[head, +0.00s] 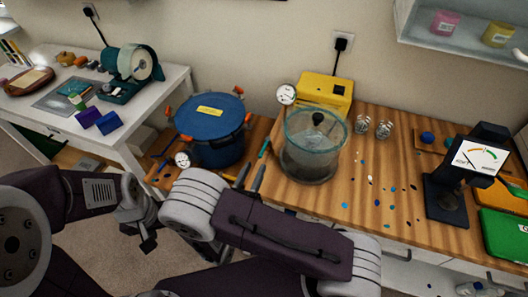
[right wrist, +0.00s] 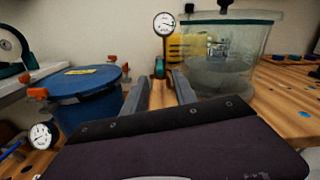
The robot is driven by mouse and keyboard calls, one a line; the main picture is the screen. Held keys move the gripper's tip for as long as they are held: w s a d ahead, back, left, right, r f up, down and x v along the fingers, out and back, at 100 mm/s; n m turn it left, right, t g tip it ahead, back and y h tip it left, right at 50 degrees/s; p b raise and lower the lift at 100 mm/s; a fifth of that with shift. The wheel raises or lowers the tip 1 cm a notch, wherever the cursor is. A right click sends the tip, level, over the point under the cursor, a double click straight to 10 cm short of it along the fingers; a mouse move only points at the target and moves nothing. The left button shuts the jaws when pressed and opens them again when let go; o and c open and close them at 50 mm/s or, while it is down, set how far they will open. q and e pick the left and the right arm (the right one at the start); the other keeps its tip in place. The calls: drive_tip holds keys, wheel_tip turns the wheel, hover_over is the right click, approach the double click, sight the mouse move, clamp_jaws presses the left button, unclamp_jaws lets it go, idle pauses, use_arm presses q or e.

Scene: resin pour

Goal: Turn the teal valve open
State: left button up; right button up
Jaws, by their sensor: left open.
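The teal valve (head: 264,148) shows as a small teal handle on the wooden bench, just left of the clear chamber (head: 315,150). In the right wrist view the teal valve (right wrist: 159,68) appears small, beyond the fingers and below a dial gauge. My right gripper (head: 250,177) points toward the valve, just short of it in the picture. Its fingers (right wrist: 159,92) are apart with nothing held between them. My left gripper (head: 147,228) is open and empty, low at the left in front of the bench. The valve's base is hard to make out.
A blue pot (head: 212,135) with orange clamps stands left of the valve, with a second gauge (head: 183,160) in front. A gauge (head: 286,94) and yellow pump (head: 325,88) are behind. Small chips and a black dial stand (head: 447,195) are to the right.

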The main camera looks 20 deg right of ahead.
sight(267, 142)
drive_tip(key=p+x, duration=0.1)
drive_tip(key=x, duration=0.7)
drive_tip(key=shift+w+d, duration=0.15)
drive_tip(key=shift+d, duration=0.05)
drive_tip(key=shift+c, duration=0.2)
clamp_jaws()
idle(0.8)
